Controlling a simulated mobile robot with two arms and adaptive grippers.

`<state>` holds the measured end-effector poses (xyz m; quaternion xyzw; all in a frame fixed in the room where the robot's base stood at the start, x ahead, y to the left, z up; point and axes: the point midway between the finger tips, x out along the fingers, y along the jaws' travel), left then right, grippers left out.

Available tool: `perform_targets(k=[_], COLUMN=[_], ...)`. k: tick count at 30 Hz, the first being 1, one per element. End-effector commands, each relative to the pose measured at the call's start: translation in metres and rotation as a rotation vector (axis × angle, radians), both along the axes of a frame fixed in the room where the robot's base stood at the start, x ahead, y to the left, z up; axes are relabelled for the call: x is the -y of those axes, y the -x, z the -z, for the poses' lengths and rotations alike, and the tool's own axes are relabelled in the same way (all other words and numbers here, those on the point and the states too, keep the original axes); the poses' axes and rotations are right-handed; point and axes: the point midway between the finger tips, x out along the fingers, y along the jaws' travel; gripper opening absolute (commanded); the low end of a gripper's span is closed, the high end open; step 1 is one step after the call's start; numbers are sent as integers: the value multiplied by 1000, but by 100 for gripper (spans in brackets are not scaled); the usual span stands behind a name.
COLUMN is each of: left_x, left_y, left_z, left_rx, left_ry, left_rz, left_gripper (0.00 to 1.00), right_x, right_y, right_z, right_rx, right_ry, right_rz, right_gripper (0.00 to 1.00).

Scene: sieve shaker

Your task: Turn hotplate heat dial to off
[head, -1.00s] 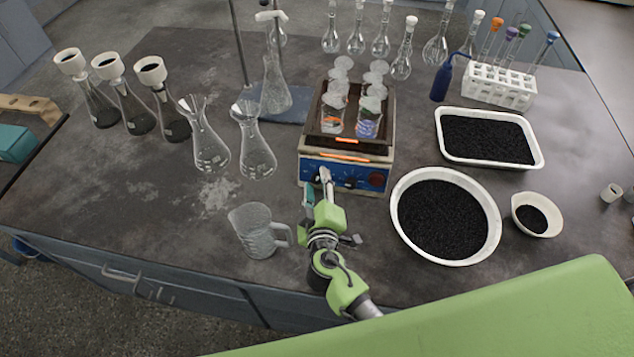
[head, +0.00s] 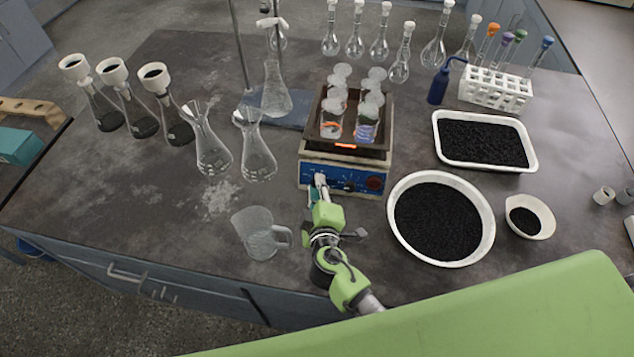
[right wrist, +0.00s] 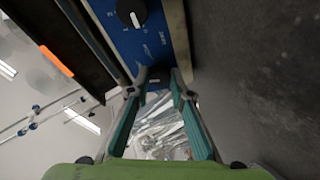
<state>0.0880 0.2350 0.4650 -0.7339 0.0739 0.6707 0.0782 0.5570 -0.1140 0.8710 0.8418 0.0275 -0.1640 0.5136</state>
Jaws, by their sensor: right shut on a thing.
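The hotplate (head: 345,165) stands mid-table with a blue front panel (head: 362,178). It carries several lidded beakers on top, and an orange glow shows at its front edge. My right gripper (head: 320,182) is at the left part of the panel, shut on the left dial, which its fingers hide. In the right wrist view the fingertips (right wrist: 160,80) come together at the blue panel. A black dial (right wrist: 131,12) with a white pointer sits beside them, free of the gripper. The panel lettering is too small to read. My left gripper is not in view.
A glass jug (head: 257,232) stands left of my right arm. A white bowl of black granules (head: 490,235) is close on the right, with a white tray (head: 437,145) behind it. Flasks (head: 258,158) stand to the left of the hotplate.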

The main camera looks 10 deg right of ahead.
Motion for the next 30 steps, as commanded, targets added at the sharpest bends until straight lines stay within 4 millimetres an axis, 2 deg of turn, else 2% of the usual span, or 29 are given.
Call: perform_targets(k=[1,18,24,30], left_x=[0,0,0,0], left_y=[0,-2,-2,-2], left_z=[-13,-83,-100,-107], left_rx=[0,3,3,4], left_ry=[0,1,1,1], left_rz=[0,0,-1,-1], left_gripper=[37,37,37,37], right_x=[0,-1,-1,-2], right_y=[0,-2,-3,-3], right_z=[-7,-10,-9,-7], right_rx=[-15,-209,-276,-344], right_ry=[36,500,664,826], right_rz=[-18,-220,-290,-359], right_gripper=[0,0,0,0])
